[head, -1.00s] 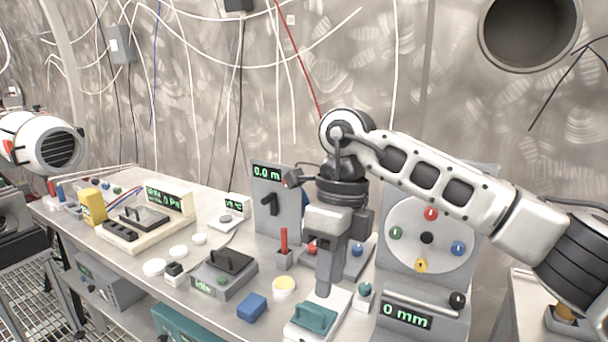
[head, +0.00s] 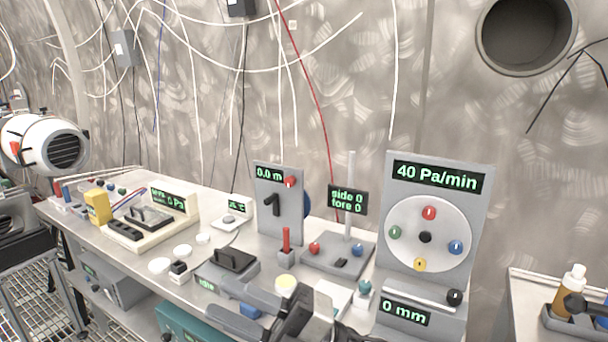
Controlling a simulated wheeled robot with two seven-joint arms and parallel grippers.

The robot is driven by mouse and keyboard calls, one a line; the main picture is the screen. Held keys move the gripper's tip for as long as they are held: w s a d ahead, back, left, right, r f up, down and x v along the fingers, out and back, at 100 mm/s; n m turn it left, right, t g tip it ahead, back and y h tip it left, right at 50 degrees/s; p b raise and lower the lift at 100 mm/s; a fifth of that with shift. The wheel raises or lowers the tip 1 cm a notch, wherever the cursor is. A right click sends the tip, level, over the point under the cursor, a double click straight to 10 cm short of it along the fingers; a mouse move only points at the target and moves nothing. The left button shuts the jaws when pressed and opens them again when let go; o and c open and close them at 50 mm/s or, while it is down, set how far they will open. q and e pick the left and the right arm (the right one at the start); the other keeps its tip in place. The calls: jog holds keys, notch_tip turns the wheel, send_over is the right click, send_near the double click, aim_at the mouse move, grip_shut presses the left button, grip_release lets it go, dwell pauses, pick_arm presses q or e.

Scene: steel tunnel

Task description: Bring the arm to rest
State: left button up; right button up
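My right gripper (head: 217,300) is low at the bottom middle of the head view, in front of the bench. Its two dark fingers point left with a clear gap between them, so it is open. Most of my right arm is below the picture's edge. My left gripper is not in view.
The bench (head: 215,258) holds several instruments: a dial panel (head: 483,205) reading 40 Pa/min, a 0 mm unit (head: 440,322), a lever panel (head: 280,230), a grey box (head: 214,270) and white discs. A side table (head: 528,300) with a bottle (head: 568,290) stands at right.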

jog(key=w+d+f+m+t+h, duration=0.4)
jog(key=d+f+m+t+h, duration=0.4)
jog(key=m+t, duration=0.75)
jog(key=s+d+f+m+g+h, duration=0.1)
jog(key=s+d+f+m+h, duration=0.1)
jog(key=d+f+m+h, duration=0.4)
jog(key=s+d+f+m+g+h, duration=0.1)
jog(key=s+d+f+m+h, duration=0.25)
jog(key=f+m, duration=0.4)
jog(key=s+d+f+m+g+h, duration=0.1)
jog(key=s+d+f+g+h, duration=0.2)
jog(key=s+d+f+g, duration=0.2)
jog(key=s+f, duration=0.3)
jog(key=f, duration=0.2)
jog(key=shift+s+f+m, duration=0.15)
jog(key=shift+s+m, duration=0.25)
